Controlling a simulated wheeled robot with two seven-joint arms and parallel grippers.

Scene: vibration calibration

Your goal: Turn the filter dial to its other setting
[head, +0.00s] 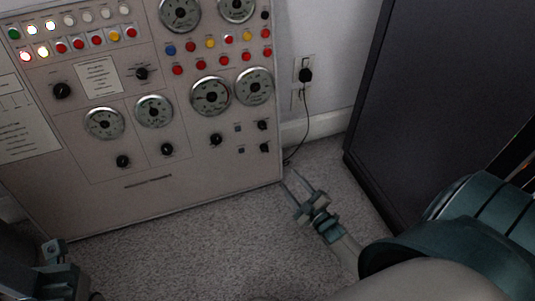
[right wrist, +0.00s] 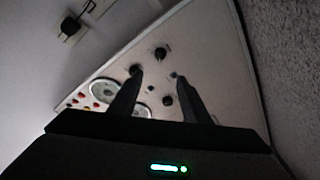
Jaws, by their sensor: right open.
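The grey instrument panel (head: 110,205) carries several black dials. Near its lower right are a larger dial (head: 215,139), an upper right dial (head: 262,125) and a lower right dial (head: 265,147). The labels are too small to read, so I cannot tell which is the filter dial. My right gripper (head: 298,182) is open and empty, just right of the panel's lower right corner. In the right wrist view its fingers (right wrist: 157,75) point at the panel, with these dials around and between the tips. My left gripper (head: 55,248) is at the lower left; its jaws are unclear.
Other dials (head: 62,90), round gauges (head: 211,96) and coloured buttons (head: 210,43) fill the panel. A wall outlet with a black plug (head: 305,75) and cord is right of it. A dark cabinet (head: 430,90) stands at the right. Carpet in front is clear.

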